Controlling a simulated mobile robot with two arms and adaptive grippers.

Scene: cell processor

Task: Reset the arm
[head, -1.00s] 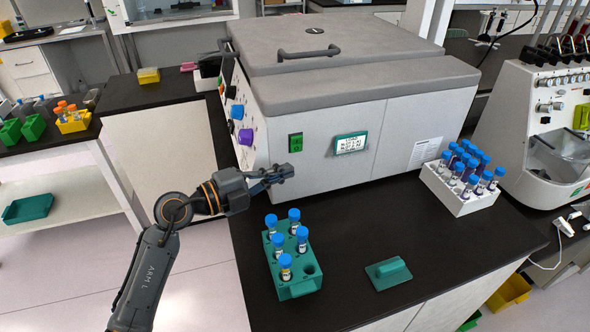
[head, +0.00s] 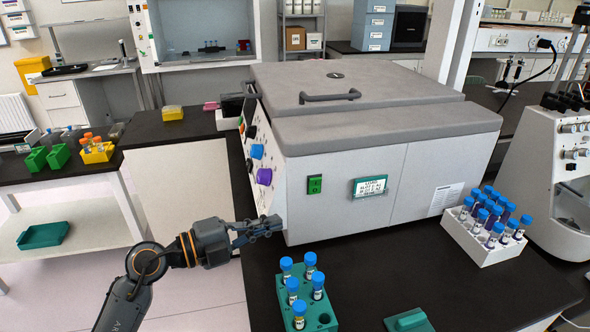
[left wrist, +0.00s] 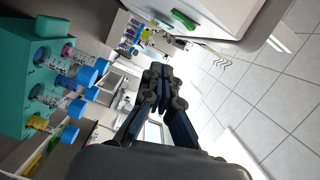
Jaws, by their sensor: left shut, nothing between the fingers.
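My left arm comes in from the lower left of the head view. Its gripper (head: 262,226) is shut and empty, just in front of the lower left corner of the large grey-white machine (head: 345,205). The gripper is above and behind the green tube rack (head: 322,318), apart from it. In the left wrist view the shut fingers (left wrist: 158,75) show at the middle, with the green rack (left wrist: 30,85) and its blue-capped tubes at the left. My right gripper shows in neither view.
A white rack (head: 487,250) with several blue-capped tubes stands on the black counter at right. A green block (head: 408,320) lies at the front edge. The machine's knobs (head: 264,176) face left. Open floor lies left of the counter.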

